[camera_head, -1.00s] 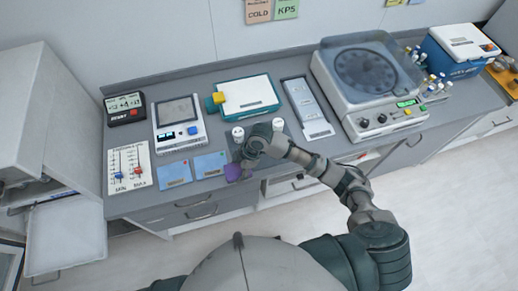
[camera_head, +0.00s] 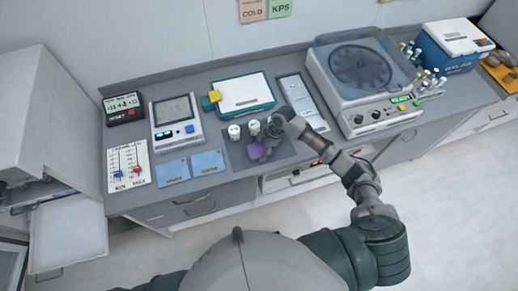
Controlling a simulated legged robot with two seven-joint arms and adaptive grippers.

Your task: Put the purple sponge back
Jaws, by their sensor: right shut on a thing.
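The purple sponge (camera_head: 257,152) is held in my right gripper (camera_head: 268,142), over a dark grey mat (camera_head: 286,154) near the front of the counter. The gripper is shut on it and partly covers it. I cannot tell whether the sponge touches the mat. Two small white-capped containers (camera_head: 234,132) stand just behind and to the left of the gripper. My left gripper is not in view.
Two blue cards (camera_head: 208,162) lie left of the mat. A scale-like device (camera_head: 175,122), a teal-edged box (camera_head: 243,94) with a yellow piece, a grey tray (camera_head: 302,102) and a centrifuge (camera_head: 362,80) stand around. An open cabinet (camera_head: 62,130) is at left.

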